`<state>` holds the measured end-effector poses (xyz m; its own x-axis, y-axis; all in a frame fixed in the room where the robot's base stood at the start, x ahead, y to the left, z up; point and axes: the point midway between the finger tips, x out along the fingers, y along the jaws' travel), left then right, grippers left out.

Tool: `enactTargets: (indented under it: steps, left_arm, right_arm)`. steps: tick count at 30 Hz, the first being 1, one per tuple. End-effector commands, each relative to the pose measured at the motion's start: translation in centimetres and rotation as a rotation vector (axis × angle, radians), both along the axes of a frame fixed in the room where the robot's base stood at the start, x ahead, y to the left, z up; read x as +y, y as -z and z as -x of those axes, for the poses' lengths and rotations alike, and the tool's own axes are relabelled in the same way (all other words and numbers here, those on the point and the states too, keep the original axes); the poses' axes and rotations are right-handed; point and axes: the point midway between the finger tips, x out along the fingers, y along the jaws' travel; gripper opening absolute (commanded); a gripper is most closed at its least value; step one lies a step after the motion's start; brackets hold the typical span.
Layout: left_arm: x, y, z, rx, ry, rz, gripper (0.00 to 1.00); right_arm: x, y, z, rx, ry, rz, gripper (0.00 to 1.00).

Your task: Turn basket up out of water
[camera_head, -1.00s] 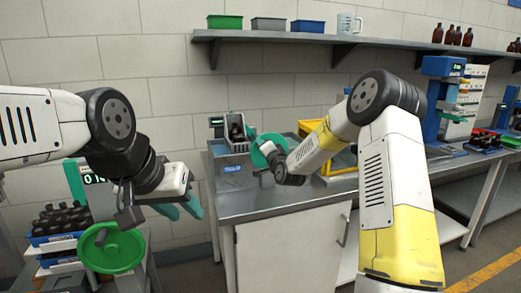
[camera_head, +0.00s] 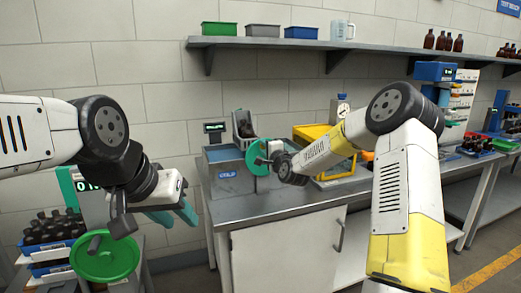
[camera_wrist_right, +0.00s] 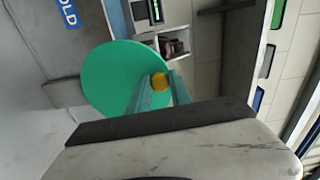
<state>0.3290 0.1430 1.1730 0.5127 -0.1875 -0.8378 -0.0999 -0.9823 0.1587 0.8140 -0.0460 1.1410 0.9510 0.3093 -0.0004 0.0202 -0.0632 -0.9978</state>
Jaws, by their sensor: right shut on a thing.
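The grey basket (camera_head: 243,124) holds dark amber bottles and stands tilted above the back of the water bath marked COLD (camera_head: 226,174). Blue water shows at the bath's left; the basket's lower end is partly hidden. A green crank wheel (camera_head: 257,156) is on the bath's right side and also shows in the right wrist view (camera_wrist_right: 112,80). My right gripper (camera_head: 275,155) is shut on the wheel's yellow knob (camera_wrist_right: 160,82), between its teal fingers. My left gripper (camera_head: 174,215) hangs open and empty at the left, away from the bath.
A second green wheel (camera_head: 105,256) stands close below my left gripper. Racks of dark bottles (camera_head: 52,230) are at the left. The steel bench top (camera_head: 270,205) is clear in front.

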Motion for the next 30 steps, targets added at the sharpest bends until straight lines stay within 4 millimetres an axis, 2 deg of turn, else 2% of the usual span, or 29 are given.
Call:
enactTargets:
  steps: [1,13,30]
  left_arm:
    - [0.0,0.0,0.0,0.0,0.0,0.0,0.36]
    - [0.0,0.0,0.0,0.0,0.0,0.0,0.36]
    - [0.0,0.0,0.0,0.0,0.0,0.0,0.36]
  right_arm:
    - [-0.6,-0.2,-0.2,0.002,0.009,-0.021,0.0]
    - [-1.5,-0.3,-0.5,0.051,0.007,-0.17,0.0]
    - [-1.8,-0.3,-0.6,0.072,0.005,-0.229,0.0]
